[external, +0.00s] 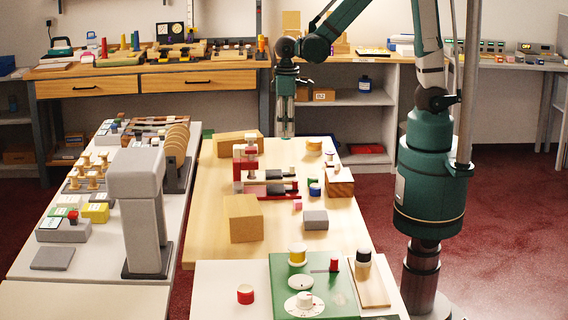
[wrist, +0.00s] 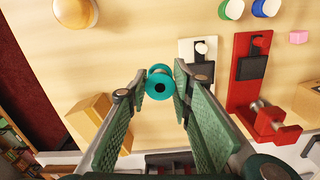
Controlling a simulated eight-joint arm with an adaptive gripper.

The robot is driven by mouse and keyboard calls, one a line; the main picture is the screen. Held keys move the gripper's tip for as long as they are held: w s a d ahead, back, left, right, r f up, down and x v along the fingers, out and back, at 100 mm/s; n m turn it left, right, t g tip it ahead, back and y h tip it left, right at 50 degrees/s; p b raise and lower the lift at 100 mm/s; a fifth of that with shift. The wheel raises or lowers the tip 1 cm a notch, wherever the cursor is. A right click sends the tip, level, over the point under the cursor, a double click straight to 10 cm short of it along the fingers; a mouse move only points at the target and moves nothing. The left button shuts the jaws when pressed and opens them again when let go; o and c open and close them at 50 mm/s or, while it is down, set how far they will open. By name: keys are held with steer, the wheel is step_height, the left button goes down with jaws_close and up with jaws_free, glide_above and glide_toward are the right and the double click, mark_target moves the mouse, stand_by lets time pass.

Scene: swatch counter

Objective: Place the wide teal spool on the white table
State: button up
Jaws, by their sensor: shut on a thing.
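My gripper (external: 285,132) hangs above the far part of the wooden table in the external view. In the wrist view its green fingers (wrist: 159,92) are shut on the teal spool (wrist: 159,78), held end-on between the fingertips. In the external view the spool cannot be told apart from the green fingers. One white table (external: 98,264) runs along the left of the wooden table. Another white surface (external: 222,292) is at the front and carries a green board.
The wooden table (external: 210,205) holds a red and white fixture (external: 246,168), wooden blocks (external: 243,218), a grey block (external: 315,220) and small spools. A tall grey device (external: 140,210) stands on the left white table, with pale spools (external: 92,180) and a round-disc rack (external: 176,150) farther back.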

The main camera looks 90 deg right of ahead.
steer(key=shift+f, duration=0.9)
steer(key=shift+f, duration=0.1)
steer(key=b, duration=0.1)
glide_above(287, 169)
steer(key=shift+w+d+f, duration=0.1)
steer(key=shift+f, duration=1.3)
steer(key=shift+d+f, duration=0.1)
steer(key=shift+f, duration=1.3)
steer(key=shift+f+b, duration=0.55)
steer(key=shift+f, duration=1.55)
steer(key=shift+f, duration=0.2)
steer(key=o, duration=0.8)
steer(key=shift+r, duration=0.15)
